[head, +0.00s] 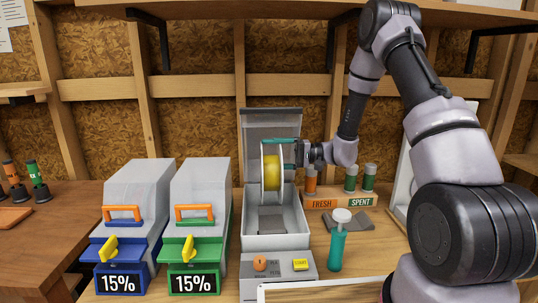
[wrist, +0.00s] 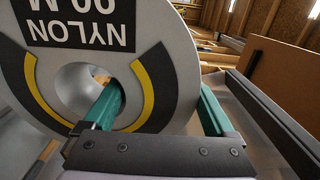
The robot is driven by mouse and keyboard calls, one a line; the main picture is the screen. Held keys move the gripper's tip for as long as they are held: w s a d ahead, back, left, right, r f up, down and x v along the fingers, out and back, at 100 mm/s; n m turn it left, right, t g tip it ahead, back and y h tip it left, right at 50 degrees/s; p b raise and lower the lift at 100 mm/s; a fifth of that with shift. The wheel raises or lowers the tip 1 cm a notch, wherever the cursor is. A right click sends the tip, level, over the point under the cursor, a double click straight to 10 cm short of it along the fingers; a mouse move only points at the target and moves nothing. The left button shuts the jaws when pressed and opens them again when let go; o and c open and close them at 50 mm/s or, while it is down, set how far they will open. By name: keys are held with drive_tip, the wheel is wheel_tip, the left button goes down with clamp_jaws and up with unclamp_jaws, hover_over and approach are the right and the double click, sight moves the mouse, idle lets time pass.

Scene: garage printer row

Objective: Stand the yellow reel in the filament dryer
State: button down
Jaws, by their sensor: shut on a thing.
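The yellow reel (head: 272,172), yellow filament between pale flanges, stands upright in my gripper (head: 287,153) in the head view. The wrist view shows its flange (wrist: 170,60) close up, with an upside-down NYLON label and a yellow arc. One teal finger of my gripper (wrist: 158,110) passes into the hub hole and the other lies outside the rim. The filament dryer (head: 293,222) is a grey box with its lid (head: 272,125) raised at the back. The reel is over the dryer's open top, its lower edge near the opening; I cannot tell whether it touches inside.
Two grey-topped boxes, one blue (head: 122,254) and one green (head: 195,252), both reading 15%, stand left of the dryer. A FRESH/SPENT rack (head: 341,202) with capped vials is behind right.

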drive_tip(key=shift+d, duration=0.1)
drive_tip(key=shift+f, duration=2.35)
drive_tip(key=shift+f, duration=0.15)
drive_tip(key=shift+f, duration=1.2)
drive_tip(key=shift+f, duration=0.2)
drive_tip(key=shift+f, duration=0.55)
